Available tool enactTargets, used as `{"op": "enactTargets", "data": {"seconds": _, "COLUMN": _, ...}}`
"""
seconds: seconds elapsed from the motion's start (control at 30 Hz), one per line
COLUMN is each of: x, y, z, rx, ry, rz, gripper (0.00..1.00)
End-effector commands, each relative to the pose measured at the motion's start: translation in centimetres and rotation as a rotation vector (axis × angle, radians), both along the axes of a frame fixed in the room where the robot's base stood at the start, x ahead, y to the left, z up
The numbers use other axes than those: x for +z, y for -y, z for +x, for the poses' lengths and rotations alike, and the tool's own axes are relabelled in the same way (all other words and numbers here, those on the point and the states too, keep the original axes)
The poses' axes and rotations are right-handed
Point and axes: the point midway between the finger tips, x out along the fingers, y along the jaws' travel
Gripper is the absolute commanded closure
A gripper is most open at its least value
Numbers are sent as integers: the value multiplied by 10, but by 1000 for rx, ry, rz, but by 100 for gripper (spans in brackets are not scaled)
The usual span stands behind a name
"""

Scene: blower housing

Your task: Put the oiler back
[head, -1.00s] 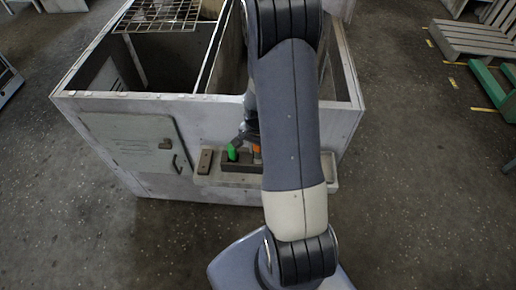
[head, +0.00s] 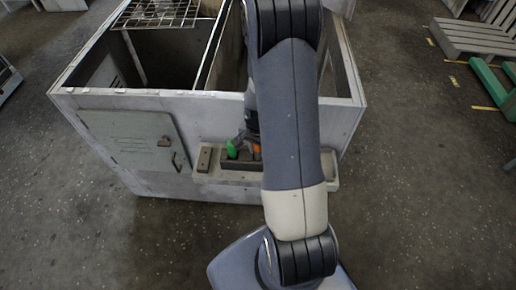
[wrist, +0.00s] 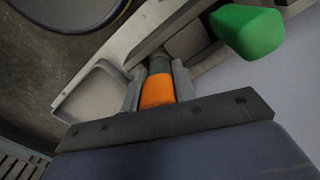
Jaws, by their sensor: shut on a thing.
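My gripper (wrist: 157,88) is shut on an orange piece (wrist: 157,91) with a dark grey part beyond it. This appears to be the oiler, though its full shape is hidden. The orange also shows in the head view (head: 256,151), beside my arm at the front ledge. A green piece (wrist: 247,30) stands apart from the fingers in the wrist view. In the head view the green piece (head: 232,149) is just left of the orange, at a dark block (head: 238,164) on the ledge. Whether the orange thing touches the block is hidden.
The pale ledge (head: 207,177) runs along the front of the white blower housing (head: 215,112), with a small dark block (head: 205,158) at its left end. A closed door (head: 130,140) with a handle is left of it. My arm covers the ledge's middle.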

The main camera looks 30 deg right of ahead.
Motion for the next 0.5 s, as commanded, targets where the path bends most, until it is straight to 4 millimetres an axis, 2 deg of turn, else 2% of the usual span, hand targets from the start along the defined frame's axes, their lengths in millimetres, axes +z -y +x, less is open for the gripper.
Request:
{"op": "enactTargets", "data": {"seconds": 0.4, "x": 0, "y": 0, "z": 0, "rx": 0, "ry": 0, "rz": 0, "gripper": 100}}
{"op": "enactTargets", "data": {"seconds": 0.43, "x": 0, "y": 0, "z": 0, "rx": 0, "ry": 0, "rz": 0, "gripper": 72}}
{"op": "enactTargets", "data": {"seconds": 0.5, "x": 0, "y": 0, "z": 0, "rx": 0, "ry": 0, "rz": 0, "gripper": 66}}
